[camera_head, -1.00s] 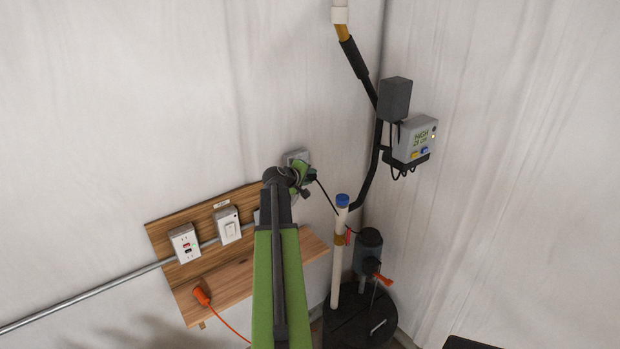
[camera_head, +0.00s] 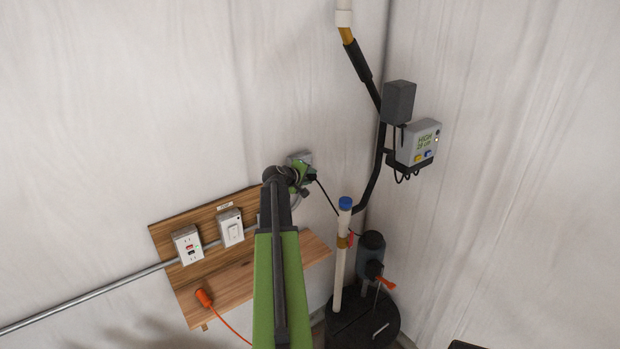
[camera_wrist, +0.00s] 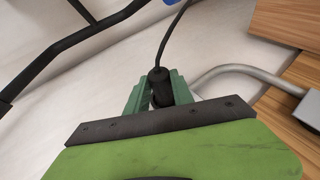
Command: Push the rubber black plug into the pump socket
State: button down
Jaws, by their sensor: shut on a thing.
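The black plug (camera_wrist: 159,84) is between my gripper's green fingers (camera_wrist: 158,92) in the wrist view, with its black cord leading up and away. In the head view my gripper (camera_head: 305,174) is shut on the plug at a grey wall box (camera_head: 303,158), which is probably the pump socket. The gripper and plug cover most of the box's front. I cannot tell whether the plug touches the socket or is in it. The cord runs down right toward the pump (camera_head: 371,247).
A wooden board with shelf (camera_head: 235,281) holds an outlet (camera_head: 188,245), a switch (camera_head: 230,228) and an orange plug (camera_head: 204,298). At right stand a white pipe (camera_head: 341,270), a black basin lid (camera_head: 350,325) and a wall alarm unit (camera_head: 417,143) reading HIGH.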

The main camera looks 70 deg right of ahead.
jog(key=c, duration=1)
grip_release()
jog(key=shift+w+d, duration=0.1)
jog(key=shift+w, duration=0.05)
jog(key=p+v, duration=0.8)
jog(key=v, duration=0.9)
jog(key=shift+a, duration=0.25)
